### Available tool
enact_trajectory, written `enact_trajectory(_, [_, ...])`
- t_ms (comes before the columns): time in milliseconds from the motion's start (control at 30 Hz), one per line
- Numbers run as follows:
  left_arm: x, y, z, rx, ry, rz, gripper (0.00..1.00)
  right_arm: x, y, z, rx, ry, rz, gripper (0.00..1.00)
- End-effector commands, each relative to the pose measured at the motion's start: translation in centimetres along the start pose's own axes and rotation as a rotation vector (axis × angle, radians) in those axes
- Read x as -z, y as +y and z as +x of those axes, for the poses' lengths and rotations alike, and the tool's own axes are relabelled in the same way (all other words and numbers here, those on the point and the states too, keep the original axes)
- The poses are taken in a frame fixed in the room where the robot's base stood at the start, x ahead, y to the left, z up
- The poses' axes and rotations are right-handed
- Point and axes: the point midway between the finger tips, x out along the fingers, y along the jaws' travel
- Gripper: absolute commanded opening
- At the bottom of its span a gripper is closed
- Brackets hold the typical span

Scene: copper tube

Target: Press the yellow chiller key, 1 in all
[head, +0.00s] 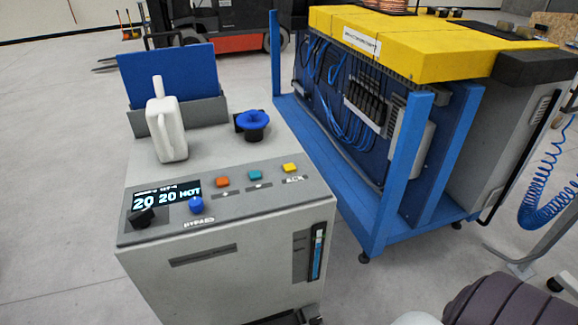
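The yellow chiller key (290,167) is a small square button at the right end of a row on the sloped panel of the grey chiller (215,260). It sits right of a teal key (255,174) and an orange key (222,181), above a label that seems to read "ACK". The display (166,198) left of the keys shows "20 20 HOT". No gripper shows in the head view, and nothing covers the yellow key. Whether the key is pushed in cannot be told.
A blue frame (398,170) with a yellow top (420,50) stands close right. Open floor lies left.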

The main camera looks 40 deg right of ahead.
Motion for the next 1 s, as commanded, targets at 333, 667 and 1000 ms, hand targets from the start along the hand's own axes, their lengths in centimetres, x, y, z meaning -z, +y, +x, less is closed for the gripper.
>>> enact_trajectory(333, [0.0,0.0,0.0,0.0,0.0,0.0,0.42,0.0,0.0,0.0,0.0,0.0,0.0,0.0])
enact_trajectory(667, [0.0,0.0,0.0,0.0,0.0,0.0,0.42,0.0,0.0,0.0,0.0,0.0,0.0,0.0])
enact_trajectory(1000, [0.0,0.0,0.0,0.0,0.0,0.0,0.42,0.0,0.0,0.0,0.0,0.0,0.0,0.0])
